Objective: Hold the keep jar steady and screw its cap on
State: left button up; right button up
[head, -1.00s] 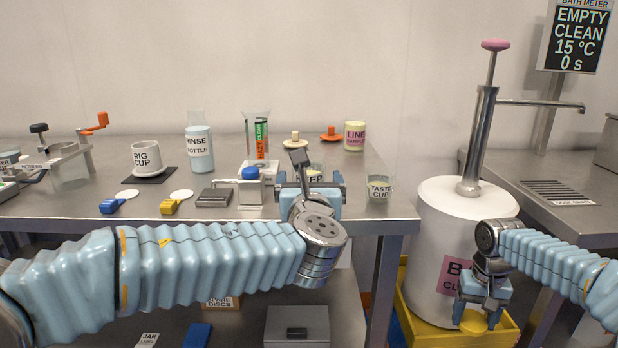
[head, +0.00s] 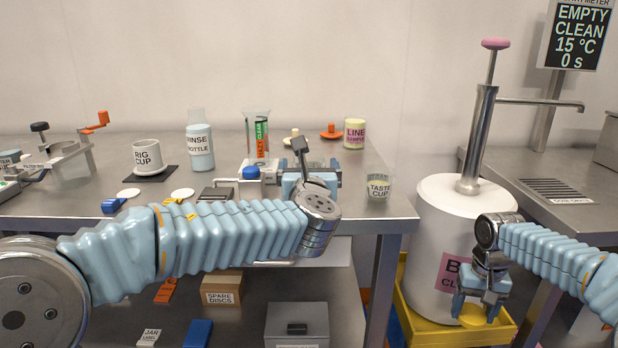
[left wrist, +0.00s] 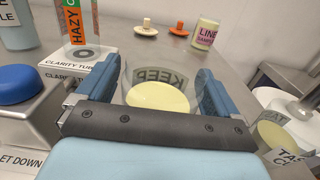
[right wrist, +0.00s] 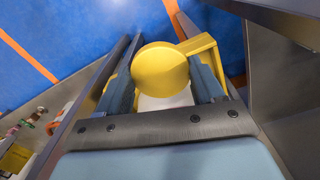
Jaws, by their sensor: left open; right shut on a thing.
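The keep jar (left wrist: 160,72) is a clear glass vessel with a KEEP label, seen reversed through the glass, and pale yellow contents at its bottom. It stands upright on the left bench. My left gripper (head: 312,172) is open, with a finger on either side of the jar; contact cannot be told. In the head view this gripper hides the jar. My right gripper (head: 480,306) is shut on the round yellow cap (right wrist: 160,69), held low in front of the white bucket; the cap also shows in the head view (head: 473,314).
A taste cup (head: 378,187) stands right of the jar, near the bench edge. A clarity tube stand (left wrist: 85,65) and a blue-topped device (left wrist: 22,88) are on its left. The white bucket (head: 430,235) in a yellow tray (head: 450,331) stands between the benches.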

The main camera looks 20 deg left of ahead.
pick_arm(q)
jog(key=c, duration=1.3)
jog(key=shift+o, duration=0.2)
jog(key=shift+r, duration=0.15)
jog(key=shift+r, duration=0.3)
pick_arm(e)
jog(key=shift+r, duration=0.1)
pick_arm(q)
notch_tip(320, 180, up, 2)
jog(key=shift+r+p, duration=0.25)
jog(key=shift+p, duration=0.15)
pick_arm(e)
jog(key=shift+r, duration=0.3)
pick_arm(q)
jog(key=s+r, duration=0.2)
jog(key=s+d+r, duration=0.1)
jog(key=s+r, duration=0.1)
jog(key=r, duration=0.1)
jog(key=shift+s+d+r+p, duration=0.15)
jog(key=shift+s+r+p, duration=0.1)
jog(key=shift+p, duration=0.1)
pick_arm(e)
jog(key=shift+r, duration=0.35)
pick_arm(q)
jog(key=s+d+r, duration=0.2)
jog(key=s+r, duration=0.2)
jog(key=s, duration=0.5)
jog(key=shift+d, duration=0.3)
